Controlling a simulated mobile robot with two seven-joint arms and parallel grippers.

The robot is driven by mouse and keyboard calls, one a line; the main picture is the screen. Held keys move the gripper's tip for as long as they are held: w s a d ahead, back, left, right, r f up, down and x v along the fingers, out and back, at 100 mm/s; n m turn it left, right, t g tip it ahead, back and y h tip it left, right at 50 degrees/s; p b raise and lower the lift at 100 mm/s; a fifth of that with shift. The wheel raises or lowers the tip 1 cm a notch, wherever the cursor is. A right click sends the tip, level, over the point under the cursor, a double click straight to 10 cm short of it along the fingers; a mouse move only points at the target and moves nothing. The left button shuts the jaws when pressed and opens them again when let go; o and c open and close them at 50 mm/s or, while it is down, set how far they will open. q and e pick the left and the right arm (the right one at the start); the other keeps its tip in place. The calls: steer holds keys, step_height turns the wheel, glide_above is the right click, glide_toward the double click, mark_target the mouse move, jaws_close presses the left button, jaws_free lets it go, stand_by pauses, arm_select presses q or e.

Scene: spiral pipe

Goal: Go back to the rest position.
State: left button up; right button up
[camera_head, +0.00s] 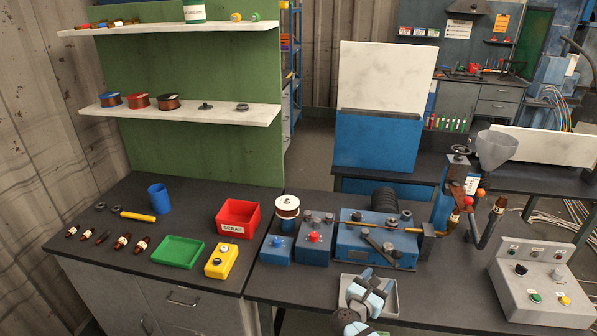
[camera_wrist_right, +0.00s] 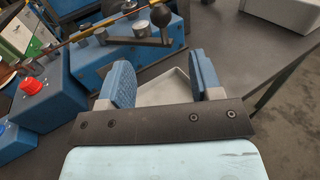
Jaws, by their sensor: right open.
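My right gripper (camera_head: 377,281) is at the bottom centre of the head view, over a light grey tray (camera_head: 394,300). In the right wrist view, the blue fingers of my right gripper (camera_wrist_right: 162,68) stand apart with nothing between them. The tray (camera_wrist_right: 168,88) shows behind and between the fingers, and it looks empty where visible. The blue winding machine (camera_head: 350,245) stands just beyond the gripper, apart from it. It also shows in the wrist view (camera_wrist_right: 125,55). My left gripper is in neither view.
A blue box with a red button (camera_head: 314,240) stands left of the machine. A grey control panel (camera_head: 540,285) stands at the right. A red scrap bin (camera_head: 238,218), green tray (camera_head: 179,252) and yellow button box (camera_head: 221,261) are on the left bench. Dark table shows between machine and panel.

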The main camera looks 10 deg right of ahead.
steer(key=s+a+f+m+g+y, duration=0.1)
steer(key=s+a+f+m+y, duration=0.4)
steer(key=s, duration=0.3)
steer(key=s+a+f+m+g+y, duration=0.1)
steer(key=s+a+f+m+y, duration=0.1)
steer(key=s+f+m+y, duration=0.5)
steer(key=s+a+r+m+t+y, duration=0.1)
steer(key=s+a+r+m+y, duration=0.1)
steer(key=s+m, duration=0.3)
steer(key=s+a+r+m+t+y, duration=0.1)
steer(key=s+a+r+m+y, duration=0.2)
steer(key=s, duration=0.5)
steer(key=a+r+m, duration=0.1)
steer(key=a+m, duration=0.1)
steer(key=shift+s+r+m, duration=0.2)
steer(key=shift+r+m, duration=0.1)
steer(key=shift+r, duration=0.1)
